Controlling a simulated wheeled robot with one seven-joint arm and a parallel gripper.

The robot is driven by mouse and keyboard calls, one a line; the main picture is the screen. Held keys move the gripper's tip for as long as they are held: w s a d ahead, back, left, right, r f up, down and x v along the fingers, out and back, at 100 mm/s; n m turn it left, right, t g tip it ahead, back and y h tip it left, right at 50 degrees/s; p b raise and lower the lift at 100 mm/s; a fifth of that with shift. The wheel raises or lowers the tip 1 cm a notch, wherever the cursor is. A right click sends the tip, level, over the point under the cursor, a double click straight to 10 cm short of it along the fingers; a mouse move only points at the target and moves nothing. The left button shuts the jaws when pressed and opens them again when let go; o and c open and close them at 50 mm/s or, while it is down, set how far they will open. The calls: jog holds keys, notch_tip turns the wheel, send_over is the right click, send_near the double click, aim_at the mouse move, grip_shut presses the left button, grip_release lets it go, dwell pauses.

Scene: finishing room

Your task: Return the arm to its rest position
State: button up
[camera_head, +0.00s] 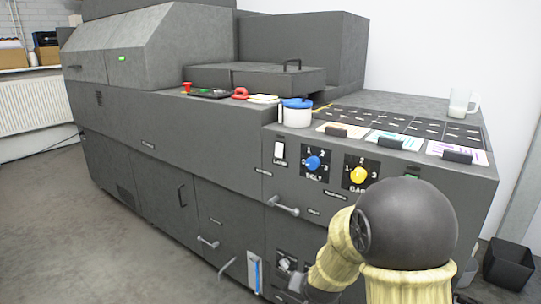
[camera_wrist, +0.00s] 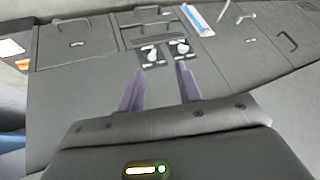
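My arm reaches up from the bottom right of the head view, with a dark round joint and pale yellow sleeves, in front of the grey machine (camera_head: 225,215). In the wrist view my gripper (camera_wrist: 160,82) has its two purple-grey fingers apart, with nothing held between them. Past the fingertips is the machine's front (camera_wrist: 85,95), with two pale knobs (camera_wrist: 150,52) on dark plates. I cannot make out the fingers in the head view. I cannot tell the distance from the fingers to the machine.
A blue knob (camera_head: 313,163), a yellow knob (camera_head: 358,175) and bar handles (camera_head: 284,206) stick out from the machine's front. A blue-lidded pot (camera_head: 296,113) and a clear mug (camera_head: 460,103) stand on top. A black bin (camera_head: 508,264) is at right. Floor (camera_head: 60,240) is clear at left.

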jog(key=s+d+r+n+g+p, duration=0.1)
jog(key=s+d+r+n+g, duration=0.15)
jog(key=s, duration=0.65)
jog(key=s+d+r+n+g, duration=0.2)
jog(key=s+d+r, duration=0.1)
jog(key=s, duration=0.6)
jog(key=w+p+v, duration=0.3)
jog(key=p+v, duration=0.9)
jog(key=w+r+p+v, duration=0.1)
jog(key=w+p+v, duration=0.1)
jog(key=p+v, duration=1)
jog(key=w+a+r+p+v, duration=0.1)
jog(key=w+p+v, duration=0.2)
jog(key=p+v, duration=0.9)
jog(key=shift+w+r+p, duration=0.35)
jog(key=shift+w+p, duration=0.05)
jog(key=shift+p, duration=0.7)
jog(key=shift+w, duration=0.1)
